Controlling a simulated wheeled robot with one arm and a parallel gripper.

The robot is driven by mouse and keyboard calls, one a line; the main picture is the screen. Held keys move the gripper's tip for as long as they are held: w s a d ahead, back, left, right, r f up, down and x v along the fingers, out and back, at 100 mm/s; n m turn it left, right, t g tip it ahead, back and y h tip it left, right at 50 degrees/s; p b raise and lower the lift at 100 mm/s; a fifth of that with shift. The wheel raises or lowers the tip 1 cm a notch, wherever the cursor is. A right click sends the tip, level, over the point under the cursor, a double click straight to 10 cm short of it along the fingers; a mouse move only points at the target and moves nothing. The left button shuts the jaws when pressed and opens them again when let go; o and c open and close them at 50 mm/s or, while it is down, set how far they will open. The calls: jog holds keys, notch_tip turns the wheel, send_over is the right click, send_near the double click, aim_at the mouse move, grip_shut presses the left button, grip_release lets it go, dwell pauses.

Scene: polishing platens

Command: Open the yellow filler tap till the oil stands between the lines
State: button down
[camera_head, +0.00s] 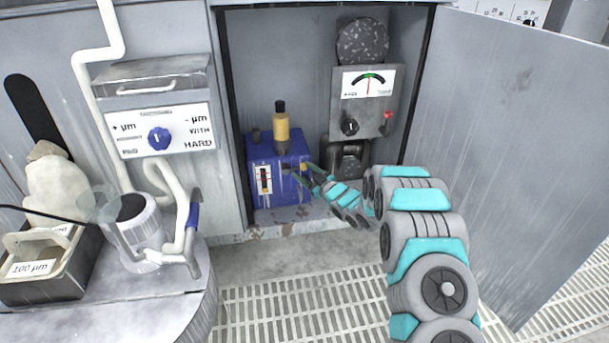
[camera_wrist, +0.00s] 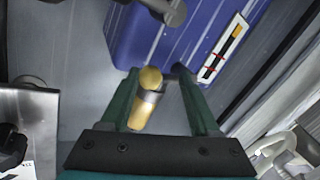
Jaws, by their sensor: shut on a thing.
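The blue oil box (camera_head: 262,150) stands low in the open cabinet. Its white sight gauge (camera_head: 263,179) is on the front, and it also shows tilted in the wrist view (camera_wrist: 222,48). There an amber stretch lies towards one end, with red lines nearer the other; the exact oil level is hard to read. My gripper (camera_head: 300,174) is at the right of the box front. In the wrist view, its green fingers (camera_wrist: 160,80) are shut on the yellow tap (camera_wrist: 150,79), whose yellow body extends between them. The tap's turn angle cannot be told.
A yellow-bodied bottle (camera_head: 282,128) stands on the box. A grey dial panel (camera_head: 362,100) with knobs is at the right. The open cabinet door (camera_head: 500,140) bounds my arm's right side. A bench (camera_head: 130,300) with a tray and pipes is at the left.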

jog(key=r+n+h+b, duration=0.1)
jog(key=n, duration=0.1)
jog(key=a+r+n+b, duration=0.1)
jog(key=n, duration=0.1)
jog(key=shift+s+r+g+h, duration=0.1)
jog(key=shift+r+g+h, duration=0.25)
jog(key=shift+g+h, duration=0.05)
jog(key=shift+r, duration=0.1)
jog(key=c, duration=0.6)
grip_release()
jog(key=o, duration=0.5)
jog(key=shift+a, duration=0.2)
jog(key=shift+d, duration=0.15)
